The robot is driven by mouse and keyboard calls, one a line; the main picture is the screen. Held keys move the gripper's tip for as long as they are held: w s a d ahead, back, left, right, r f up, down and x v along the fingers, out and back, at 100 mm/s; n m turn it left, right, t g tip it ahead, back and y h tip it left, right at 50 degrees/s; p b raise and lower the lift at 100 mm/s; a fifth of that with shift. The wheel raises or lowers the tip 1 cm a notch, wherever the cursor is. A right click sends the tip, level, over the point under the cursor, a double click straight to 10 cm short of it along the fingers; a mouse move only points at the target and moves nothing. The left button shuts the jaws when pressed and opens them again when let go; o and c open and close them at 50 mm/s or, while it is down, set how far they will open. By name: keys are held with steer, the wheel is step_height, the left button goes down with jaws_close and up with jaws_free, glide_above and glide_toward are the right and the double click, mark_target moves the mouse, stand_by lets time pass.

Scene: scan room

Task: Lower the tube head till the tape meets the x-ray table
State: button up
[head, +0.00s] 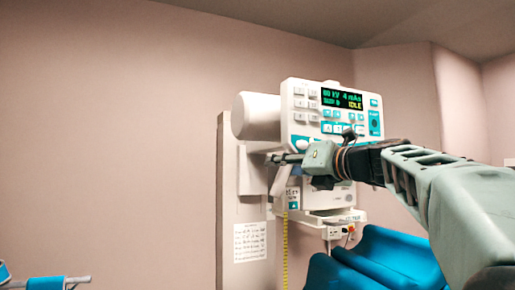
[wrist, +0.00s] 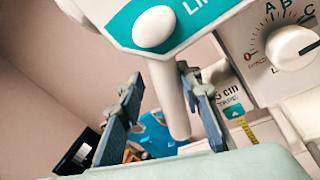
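The white tube head (head: 262,117) has a control panel (head: 332,112) whose display reads 60 kV, 4 mAs and IDLE. A yellow tape (head: 285,250) hangs below it; its lower end is out of view. The tape's top part also shows in the wrist view (wrist: 246,130). My gripper (head: 285,160) is at a white handle (head: 280,180) under the panel. In the wrist view, my gripper (wrist: 162,85) has its fingers apart, with the white handle bar (wrist: 170,100) between them. A gap shows on the left side. I cannot make out the x-ray table for certain.
A grey column (head: 228,190) with a paper notice (head: 250,242) stands behind the tube head. Blue padded shapes (head: 385,262) lie at the lower right, below my arm. A rail with blue parts (head: 45,282) shows at the lower left. The left wall area is clear.

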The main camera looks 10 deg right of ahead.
steer(key=shift+s+a+r, duration=0.1)
steer(key=shift+a+r, duration=0.1)
steer(key=shift+r, duration=1.4)
steer(key=shift+s+a+r, duration=0.1)
steer(key=shift+a+r, duration=0.05)
steer(key=shift+r, duration=1.4)
steer(key=shift+d, duration=0.1)
steer(key=shift+s+d+f, duration=0.1)
steer(key=shift+s+d, duration=0.1)
steer(key=shift+s, duration=0.1)
steer(key=shift+v, duration=1.1)
steer(key=v, duration=0.2)
steer(key=shift+s+r+b, duration=0.2)
steer(key=shift+s+b, duration=0.15)
steer(key=shift+s+d+f, duration=0.15)
steer(key=shift+s+d, duration=0.4)
glide_toward(289, 139)
steer(key=shift+s+a+f, duration=0.15)
steer(key=shift+s, duration=0.1)
